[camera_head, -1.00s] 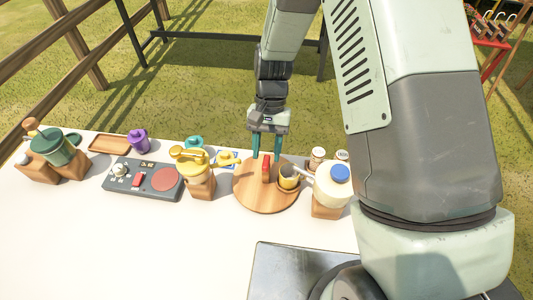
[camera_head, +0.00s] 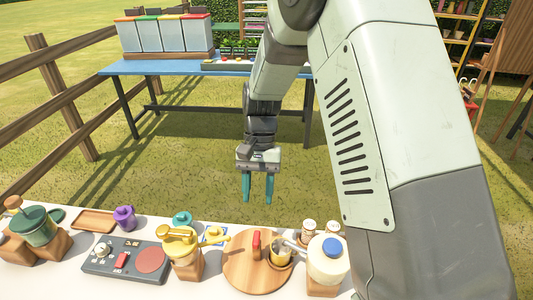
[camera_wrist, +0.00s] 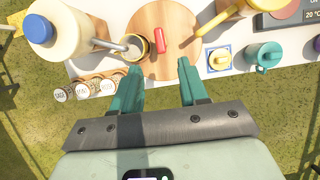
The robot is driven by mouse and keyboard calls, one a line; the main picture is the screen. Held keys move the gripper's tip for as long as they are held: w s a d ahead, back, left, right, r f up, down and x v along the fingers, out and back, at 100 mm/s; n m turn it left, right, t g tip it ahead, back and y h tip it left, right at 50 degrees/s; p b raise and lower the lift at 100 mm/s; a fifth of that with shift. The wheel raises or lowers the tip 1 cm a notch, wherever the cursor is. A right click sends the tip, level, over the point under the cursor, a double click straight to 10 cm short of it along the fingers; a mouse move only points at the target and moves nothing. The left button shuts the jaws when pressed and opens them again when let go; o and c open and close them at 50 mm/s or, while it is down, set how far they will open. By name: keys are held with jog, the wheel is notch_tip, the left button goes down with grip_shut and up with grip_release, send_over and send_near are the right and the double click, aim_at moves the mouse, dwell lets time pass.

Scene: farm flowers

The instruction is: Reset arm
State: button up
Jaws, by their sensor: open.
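My gripper (camera_head: 257,188) hangs fingers down, open and empty, past the far edge of the white table (camera_head: 213,290). Its two teal fingers also show apart in the wrist view (camera_wrist: 160,92), with nothing between them. A round wooden board (camera_head: 240,279) with a red handle (camera_head: 257,245) lies on the table, nearer the body than my gripper. A small yellow cup (camera_head: 281,256) stands on the board at its right. The board also shows in the wrist view (camera_wrist: 165,65), beyond the fingertips.
A cream jug with a blue lid (camera_head: 327,262) stands right of the board, by small labelled jars (camera_head: 309,228). To the left are a yellow pot (camera_head: 180,246), a grey burner (camera_head: 127,260), a purple mug (camera_head: 125,217) and a green pot (camera_head: 34,226). A blue table (camera_head: 170,68) stands behind.

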jog(key=s+d+r+t, duration=0.2)
jog(key=d+r, duration=0.2)
jog(key=r, duration=0.4)
jog(key=s+d+r+t, duration=0.2)
jog(key=d+r, duration=0.3)
jog(key=r, duration=0.4)
jog(key=s+d+r+t, duration=0.3)
jog(key=s+d, duration=0.1)
jog(key=s, duration=0.3)
jog(key=s+d+r+t, duration=0.3)
jog(key=s+d+r, duration=0.1)
jog(key=s, duration=0.3)
jog(key=shift+d+r+n, duration=0.25)
jog(key=shift+r+n, duration=0.05)
